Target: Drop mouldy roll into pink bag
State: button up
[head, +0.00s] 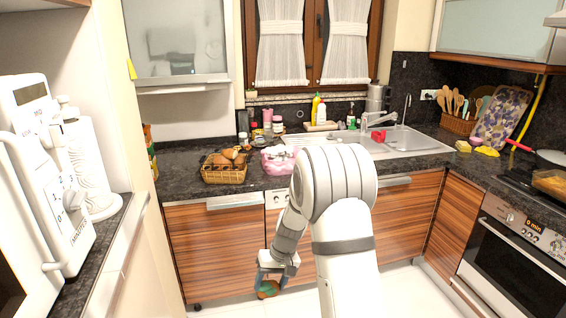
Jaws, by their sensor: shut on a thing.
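My gripper (270,288) hangs low in front of the wooden cabinets, below the counter. It is shut on the roll (267,290), a small brownish-orange piece with green-blue on it. The fingers hide part of the roll. The pink bag (279,160), pink and white, stands on the dark counter, above my gripper in the picture and just left of my arm. My gripper is well apart from the bag. The bag's inside cannot be made out.
A wicker basket (224,174) of bread rolls stands left of the bag. The sink (400,142) is behind right, with a red item beside the tap. Jars (268,122) stand at the back. A white appliance (45,170) is at far left. The floor ahead is clear.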

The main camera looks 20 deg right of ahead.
aim_at(282, 160)
jog(key=u, duration=0.15)
jog(key=i, duration=1.8)
jog(key=z, duration=0.75)
